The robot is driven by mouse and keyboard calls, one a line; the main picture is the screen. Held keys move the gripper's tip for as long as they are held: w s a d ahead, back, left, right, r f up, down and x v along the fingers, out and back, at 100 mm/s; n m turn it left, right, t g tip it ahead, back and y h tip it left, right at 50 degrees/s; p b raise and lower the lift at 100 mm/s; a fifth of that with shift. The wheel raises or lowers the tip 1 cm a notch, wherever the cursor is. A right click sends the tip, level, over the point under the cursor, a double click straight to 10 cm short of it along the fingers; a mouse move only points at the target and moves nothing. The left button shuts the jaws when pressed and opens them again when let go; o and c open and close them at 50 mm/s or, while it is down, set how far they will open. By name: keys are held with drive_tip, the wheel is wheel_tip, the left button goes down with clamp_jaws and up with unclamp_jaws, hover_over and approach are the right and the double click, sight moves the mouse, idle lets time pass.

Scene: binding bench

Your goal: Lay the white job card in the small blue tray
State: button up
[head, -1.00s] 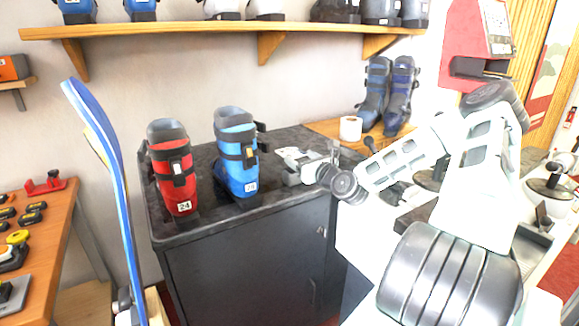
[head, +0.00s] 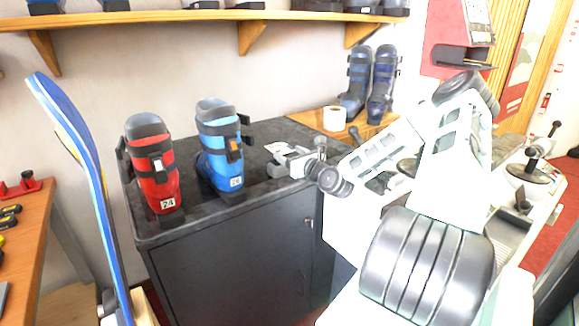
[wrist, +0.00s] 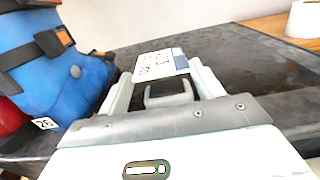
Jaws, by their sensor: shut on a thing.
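The white job card (wrist: 158,64) shows in the wrist view, with dark print and a blue patch at one end. It is between the fingertips of my gripper (wrist: 163,82), which is shut on it. In the head view my gripper (head: 284,156) is low over the dark cabinet top, right of the blue boot; the card is hard to make out there. I cannot tell whether the card touches the top. I cannot make out a small blue tray in either view.
A blue ski boot (head: 219,150) and a red ski boot (head: 154,170) stand on the dark cabinet (head: 230,255). A white roll (head: 334,118) and dark blue boots (head: 372,85) stand behind. A blue ski (head: 92,180) leans at left. The cabinet top behind my gripper is clear.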

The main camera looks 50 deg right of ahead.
drive_tip(key=shift+f, duration=2.15)
drive_tip(key=shift+f, duration=0.1)
drive_tip(key=o, duration=1)
